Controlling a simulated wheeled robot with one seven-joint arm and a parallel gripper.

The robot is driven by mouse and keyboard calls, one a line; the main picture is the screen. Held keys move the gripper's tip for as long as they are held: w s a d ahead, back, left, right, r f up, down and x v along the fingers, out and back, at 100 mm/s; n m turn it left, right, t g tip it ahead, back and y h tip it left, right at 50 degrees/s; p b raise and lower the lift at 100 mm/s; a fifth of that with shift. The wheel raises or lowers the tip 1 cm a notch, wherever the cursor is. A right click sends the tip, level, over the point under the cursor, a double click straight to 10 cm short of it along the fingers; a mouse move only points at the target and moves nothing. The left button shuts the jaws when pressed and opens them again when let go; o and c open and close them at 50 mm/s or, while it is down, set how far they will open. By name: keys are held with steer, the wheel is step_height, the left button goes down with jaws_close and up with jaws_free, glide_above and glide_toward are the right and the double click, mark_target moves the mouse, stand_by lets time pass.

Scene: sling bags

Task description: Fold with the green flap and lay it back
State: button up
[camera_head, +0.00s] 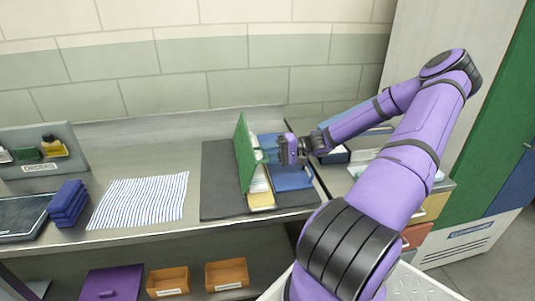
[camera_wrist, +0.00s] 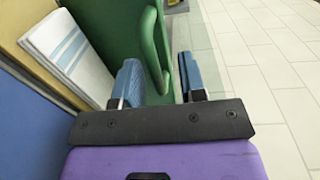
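The green flap (camera_head: 243,152) stands nearly upright on a dark grey mat (camera_head: 222,186), to the left of my gripper (camera_head: 268,154). In the wrist view, the green flap (camera_wrist: 110,25) carries a raised green loop handle (camera_wrist: 157,50). My gripper (camera_wrist: 160,82) has its two blue-grey fingers apart, with the lower part of the loop showing between them; a gap shows beside it. A blue panel (camera_head: 292,177) lies on the mat right of the flap. Between them are a yellow part (camera_head: 261,200) and a white, blue-striped cloth (camera_wrist: 68,45).
A striped cloth (camera_head: 138,200) lies flat to the left, near dark blue folded pieces (camera_head: 68,203) and a grey order holder (camera_head: 40,152). Orange bins (camera_head: 227,274) and a purple item (camera_head: 112,284) sit on the shelf below. The tiled wall (camera_head: 190,65) is behind.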

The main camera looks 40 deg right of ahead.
steer(key=v, duration=1)
steer(key=shift+d, duration=0.15)
steer(key=shift+s, duration=0.1)
stand_by(0.3)
